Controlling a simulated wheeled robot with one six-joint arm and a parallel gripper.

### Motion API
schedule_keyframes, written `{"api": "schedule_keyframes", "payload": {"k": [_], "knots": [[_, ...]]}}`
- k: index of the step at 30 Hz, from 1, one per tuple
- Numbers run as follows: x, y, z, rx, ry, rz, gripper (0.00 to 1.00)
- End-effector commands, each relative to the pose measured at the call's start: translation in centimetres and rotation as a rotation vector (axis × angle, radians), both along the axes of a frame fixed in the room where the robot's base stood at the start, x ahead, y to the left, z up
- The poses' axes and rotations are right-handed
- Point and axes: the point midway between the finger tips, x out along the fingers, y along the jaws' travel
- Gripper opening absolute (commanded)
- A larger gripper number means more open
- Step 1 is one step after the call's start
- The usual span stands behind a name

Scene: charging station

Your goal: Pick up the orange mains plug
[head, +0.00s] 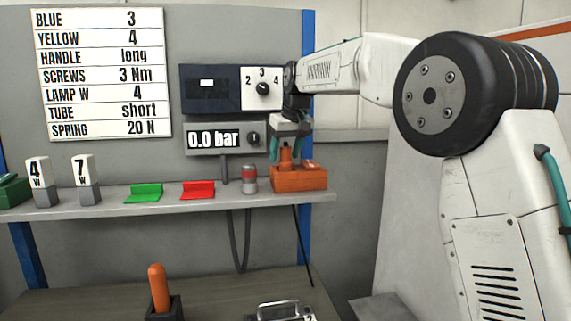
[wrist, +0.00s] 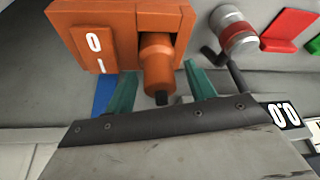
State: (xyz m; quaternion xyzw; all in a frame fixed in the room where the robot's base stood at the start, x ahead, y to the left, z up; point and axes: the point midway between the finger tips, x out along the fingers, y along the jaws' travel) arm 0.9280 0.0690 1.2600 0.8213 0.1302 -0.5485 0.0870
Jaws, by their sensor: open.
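The orange mains plug (head: 285,157) stands upright in an orange socket box (head: 299,180) at the right end of the shelf. In the wrist view the plug (wrist: 157,64) has a rounded body with a dark tip, and the box (wrist: 75,29) carries a switch (wrist: 98,48) marked 0 and I. My gripper (head: 289,146) is over the plug from above. In the wrist view its two teal fingers (wrist: 160,88) are apart, one on each side of the plug. Whether either finger touches the plug cannot be told.
A grey and red can (head: 249,179) stands left of the box. Red (head: 198,190) and green (head: 143,192) holders lie farther left on the shelf (head: 220,203). An orange handle (head: 158,288) stands on the bench below.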

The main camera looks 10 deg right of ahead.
Motion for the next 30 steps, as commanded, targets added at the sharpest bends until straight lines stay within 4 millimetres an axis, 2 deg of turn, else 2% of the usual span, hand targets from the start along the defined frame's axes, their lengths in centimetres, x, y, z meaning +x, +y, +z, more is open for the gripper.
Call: {"api": "schedule_keyframes", "payload": {"k": [3, 4, 9, 20, 30], "knots": [[0.0, 0.0, 0.0, 0.0, 0.0, 0.0, 0.55], [0.0, 0.0, 0.0, 0.0, 0.0, 0.0, 0.49], [0.0, 0.0, 0.1, 0.0, 0.0, 0.0, 0.05], [0.0, 0.0, 0.3, 0.0, 0.0, 0.0, 0.05], [0.0, 0.0, 3.2, 0.0, -0.001, 0.001, 0.05]]}}
